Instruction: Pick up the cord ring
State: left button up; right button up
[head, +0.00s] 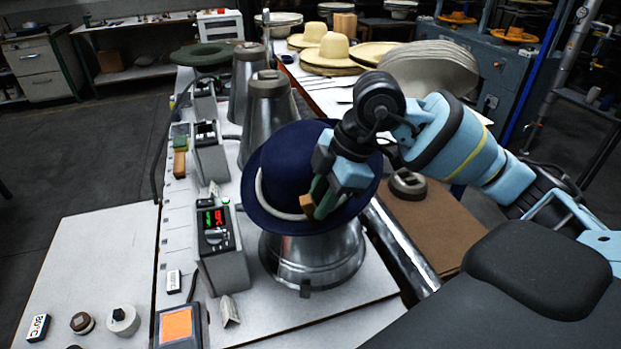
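The cord ring (264,203) is a pale cord lying around the left and front of a dark blue hat (296,160), against its brim. The hat sits on a metal cone-shaped block (312,262). My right gripper (315,203) reaches in from the right and points down at the front of the hat, with its fingertips at the cord's front end. The gripper and arm hide the cord's right side. I cannot tell whether the fingers are closed on the cord or only beside it. My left gripper is not in view.
A control box (220,250) with a lit display stands close left of the hat. More metal cones (268,108) stand behind it. Straw hats (334,52) are stacked on a table at the back. The white table (85,255) at the left front has free room.

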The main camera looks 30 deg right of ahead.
grip_shut()
jog(key=shift+r, duration=0.1)
